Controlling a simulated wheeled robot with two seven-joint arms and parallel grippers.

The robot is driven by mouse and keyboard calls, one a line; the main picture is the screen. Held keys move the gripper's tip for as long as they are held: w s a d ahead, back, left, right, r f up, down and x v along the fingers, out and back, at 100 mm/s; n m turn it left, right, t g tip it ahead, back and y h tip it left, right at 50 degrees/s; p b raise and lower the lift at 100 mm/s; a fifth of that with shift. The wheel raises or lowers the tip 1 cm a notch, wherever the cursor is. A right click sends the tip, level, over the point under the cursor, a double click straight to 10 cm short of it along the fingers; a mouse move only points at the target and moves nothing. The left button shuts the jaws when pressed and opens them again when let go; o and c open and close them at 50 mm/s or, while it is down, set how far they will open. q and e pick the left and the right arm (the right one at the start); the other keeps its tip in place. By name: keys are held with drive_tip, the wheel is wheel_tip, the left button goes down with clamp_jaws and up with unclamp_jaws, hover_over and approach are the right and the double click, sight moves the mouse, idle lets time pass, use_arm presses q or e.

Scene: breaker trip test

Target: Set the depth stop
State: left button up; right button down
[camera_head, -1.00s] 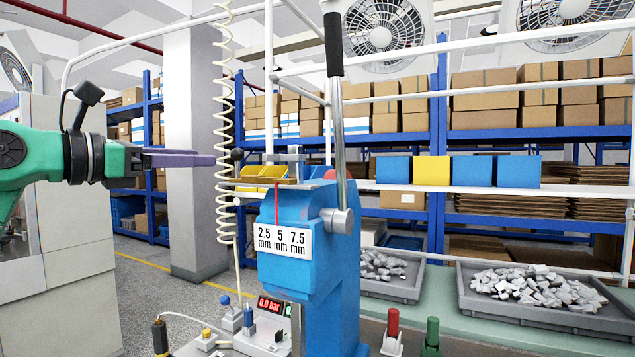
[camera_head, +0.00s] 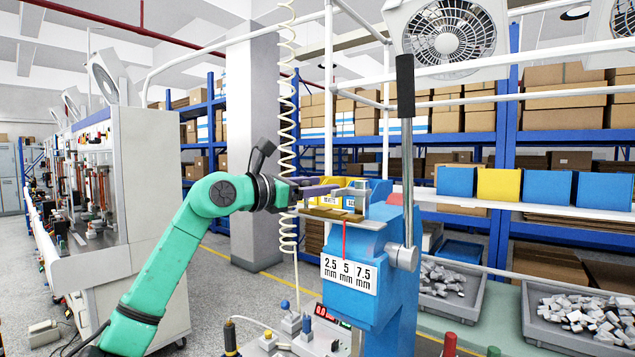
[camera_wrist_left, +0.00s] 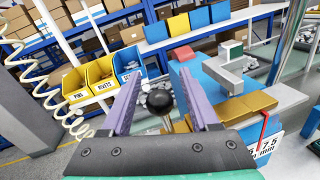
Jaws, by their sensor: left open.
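The blue press (camera_head: 395,290) carries a white scale plate (camera_head: 348,274) marked 2.5, 5 and 7.5 mm. A red pointer (camera_head: 345,238) hangs above the plate, close to the 5 mark. My left gripper (camera_head: 332,188) is at the press's brass-coloured slide (camera_head: 335,214), at its left end. In the left wrist view a black ball knob (camera_wrist_left: 159,101) shows between the two open purple fingers (camera_wrist_left: 161,92). I cannot tell whether either finger touches it. In the head view the knob is hidden by the gripper. My right gripper is not in view.
The press's long lever (camera_head: 406,150) with a black grip stands upright beside the head. A coiled white hose (camera_head: 288,120) hangs just behind my left wrist. Yellow and blue bins (camera_wrist_left: 100,75) stand behind the press. Grey trays (camera_head: 575,312) of metal pieces lie at the right.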

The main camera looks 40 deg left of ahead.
use_arm(q)
clamp_jaws()
idle(1.3)
